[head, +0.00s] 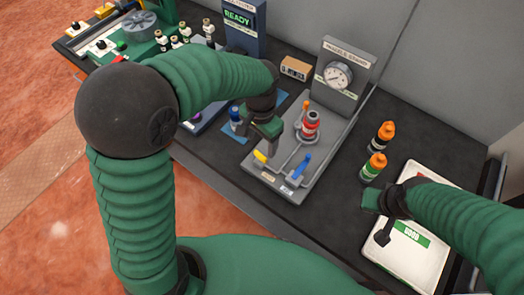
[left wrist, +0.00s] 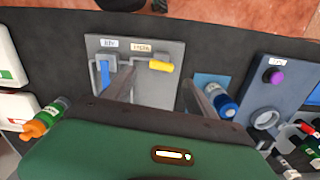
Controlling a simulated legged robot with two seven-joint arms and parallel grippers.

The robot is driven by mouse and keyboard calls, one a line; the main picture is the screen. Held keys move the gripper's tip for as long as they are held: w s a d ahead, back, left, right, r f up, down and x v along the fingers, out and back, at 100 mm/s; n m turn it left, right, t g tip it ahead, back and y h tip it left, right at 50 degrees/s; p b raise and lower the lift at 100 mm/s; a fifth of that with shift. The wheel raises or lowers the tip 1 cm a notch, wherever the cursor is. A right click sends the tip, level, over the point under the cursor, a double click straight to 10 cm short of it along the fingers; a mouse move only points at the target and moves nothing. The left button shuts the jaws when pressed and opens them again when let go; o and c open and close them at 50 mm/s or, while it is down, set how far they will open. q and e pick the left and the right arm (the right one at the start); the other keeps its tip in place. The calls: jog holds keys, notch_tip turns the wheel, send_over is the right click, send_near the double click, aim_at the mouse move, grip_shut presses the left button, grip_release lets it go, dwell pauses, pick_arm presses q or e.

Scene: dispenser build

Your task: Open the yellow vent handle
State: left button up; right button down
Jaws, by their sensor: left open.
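The yellow vent handle (head: 260,157) sits at the near left corner of a grey panel (head: 284,185), beside a small label. In the left wrist view the yellow handle (left wrist: 161,67) shows between and beyond my two spread fingers. My left gripper (head: 262,140) is open and empty, just above and behind the handle in the head view; I cannot tell whether it touches it. A blue handle (head: 302,166) stands to the right on the same panel. My right gripper (head: 376,204) is over the white tray's left side; its fingers are unclear.
A red canister (head: 310,126) and a pressure gauge (head: 338,76) stand behind the handles. A blue-capped bottle (head: 235,119) is close left of my left gripper. Two orange-capped bottles (head: 382,137) (head: 373,167) stand right, near the white tray (head: 408,262).

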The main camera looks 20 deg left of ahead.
aim_at(260, 154)
pick_arm(q)
jog(key=f, duration=0.5)
jog(key=shift+a+f, duration=0.2)
jog(key=shift+f, duration=0.1)
jog(key=shift+s+f, duration=0.15)
jog(key=shift+f, duration=0.25)
